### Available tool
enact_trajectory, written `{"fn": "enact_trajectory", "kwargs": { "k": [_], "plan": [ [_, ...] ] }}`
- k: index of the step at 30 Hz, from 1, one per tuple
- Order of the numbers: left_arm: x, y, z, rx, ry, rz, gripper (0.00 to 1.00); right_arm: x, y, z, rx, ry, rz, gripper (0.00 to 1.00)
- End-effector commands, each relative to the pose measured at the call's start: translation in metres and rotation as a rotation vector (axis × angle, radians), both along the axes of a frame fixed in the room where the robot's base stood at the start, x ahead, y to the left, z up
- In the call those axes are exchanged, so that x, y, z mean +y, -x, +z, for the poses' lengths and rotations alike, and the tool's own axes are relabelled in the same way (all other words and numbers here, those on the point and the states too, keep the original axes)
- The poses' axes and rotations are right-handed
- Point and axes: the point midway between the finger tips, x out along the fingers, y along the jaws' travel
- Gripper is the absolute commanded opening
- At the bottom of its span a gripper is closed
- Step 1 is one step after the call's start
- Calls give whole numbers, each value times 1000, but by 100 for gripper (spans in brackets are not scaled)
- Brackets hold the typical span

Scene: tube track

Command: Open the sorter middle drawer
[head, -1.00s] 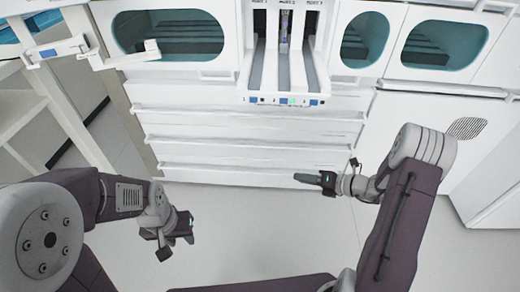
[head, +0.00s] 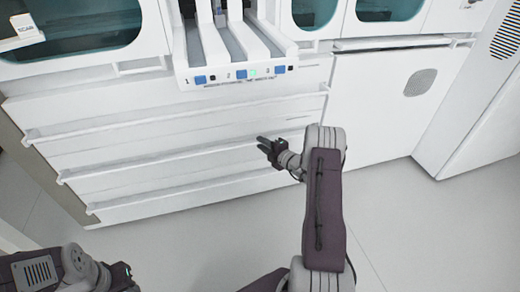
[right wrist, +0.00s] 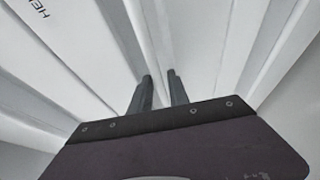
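The white sorter has several long drawer fronts with full-width rail handles, stacked under its port block. The middle drawer (head: 150,172) looks shut, flush with its neighbours, with its rail handle running across it. My right gripper (head: 262,143) is at the right part of that middle rail. In the right wrist view its two dark fingers (right wrist: 160,78) stand apart with a narrow gap, and a pale rail edge runs up between or just beyond them. I cannot tell whether they touch it. My left gripper (head: 123,279) is low at the left, partly cut off; its fingers are unclear.
The port block (head: 240,75) with numbered blue buttons juts out above the drawers. A scan plate (head: 20,35) is at the upper left. The floor (head: 430,235) in front is clear.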

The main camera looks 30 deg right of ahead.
Motion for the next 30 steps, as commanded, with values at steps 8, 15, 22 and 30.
{"fn": "enact_trajectory", "kwargs": {
  "k": [8, 15, 22, 30],
  "plan": [
    [0, 0, -7, 0, 0, 0, 36, 2, -12, -1, 0, 0, -1, 22],
    [0, 0, -7, 0, 0, 0, 36, 2, -11, -1, 0, 0, 0, 0],
    [0, 0, -7, 0, 0, 0, 36, 2, -11, -1, 1, 1, 0, 0],
    [0, 0, -7, 0, 0, 0, 36, 2, -11, -1, 1, 1, 1, 0]
  ]
}}
